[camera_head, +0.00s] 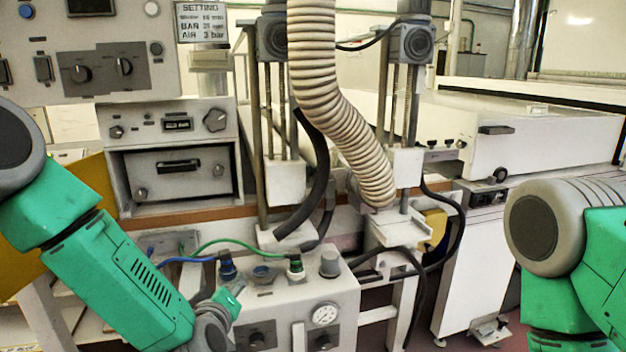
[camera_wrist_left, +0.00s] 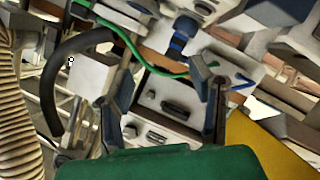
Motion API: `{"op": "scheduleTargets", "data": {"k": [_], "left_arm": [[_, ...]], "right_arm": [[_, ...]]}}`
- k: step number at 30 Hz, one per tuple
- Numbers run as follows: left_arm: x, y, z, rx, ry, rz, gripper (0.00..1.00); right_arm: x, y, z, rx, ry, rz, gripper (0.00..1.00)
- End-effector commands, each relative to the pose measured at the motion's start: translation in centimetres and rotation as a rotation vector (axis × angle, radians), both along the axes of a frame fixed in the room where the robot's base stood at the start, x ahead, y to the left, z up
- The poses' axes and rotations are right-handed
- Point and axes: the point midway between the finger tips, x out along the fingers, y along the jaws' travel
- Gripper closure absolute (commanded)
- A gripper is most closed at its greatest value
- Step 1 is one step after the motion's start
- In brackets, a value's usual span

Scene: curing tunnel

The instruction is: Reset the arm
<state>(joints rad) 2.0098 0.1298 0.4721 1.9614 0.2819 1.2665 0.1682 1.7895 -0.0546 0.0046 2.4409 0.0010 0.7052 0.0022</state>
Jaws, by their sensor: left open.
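My left arm (camera_head: 120,285) comes in from the left, green with dark joints, and reaches down to the right. Its gripper (camera_head: 225,303) is at the front-left of the grey control box, partly hidden by my own wrist. In the left wrist view the two dark fingers of the left gripper (camera_wrist_left: 166,85) stand wide apart with nothing between them. My right arm (camera_head: 565,260) shows at the right edge as a large grey joint and green links. Its gripper is out of the picture.
A control box (camera_head: 290,300) with knobs, a gauge (camera_head: 325,314) and blue and green hoses stands close to my left gripper. A ribbed hose (camera_head: 335,95) hangs in the middle. Black cables (camera_head: 455,235) loop right of it. A panel with a drawer (camera_head: 170,175) stands behind.

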Motion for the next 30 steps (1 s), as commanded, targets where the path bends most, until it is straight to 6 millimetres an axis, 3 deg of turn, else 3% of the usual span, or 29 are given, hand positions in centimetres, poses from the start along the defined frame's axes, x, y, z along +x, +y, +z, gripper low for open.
{"op": "scheduleTargets", "data": {"k": [5,9,13,18,21,25,30], "left_arm": [[-6.7,0.4,-8.3,0.125,0.238,-0.154,0.51],[-15.0,2.1,-15.0,0.238,0.486,-0.307,0.51],[-23.6,4.6,-19.3,0.330,0.726,-0.439,0.51],[-33.3,8.3,-21.6,0.412,0.991,-0.572,0.51],[-37.0,9.8,-21.7,0.436,1.095,-0.620,0.51],[-39.4,10.8,-21.6,0.451,1.162,-0.650,0.51],[-39.8,10.9,-21.6,0.453,1.172,-0.655,0.51]], "right_arm": [[0.0,0.0,0.0,0.000,0.000,0.000,0.60],[0.0,0.0,0.0,0.000,0.000,0.000,0.60],[0.0,0.0,0.0,0.000,0.000,0.000,0.60],[0.0,0.0,0.0,0.000,0.000,0.000,0.60],[0.0,0.0,0.0,0.000,0.000,0.000,0.60],[0.0,0.0,0.0,0.000,0.000,0.000,0.60],[0.0,0.0,0.0,0.000,0.000,0.000,0.60]]}}
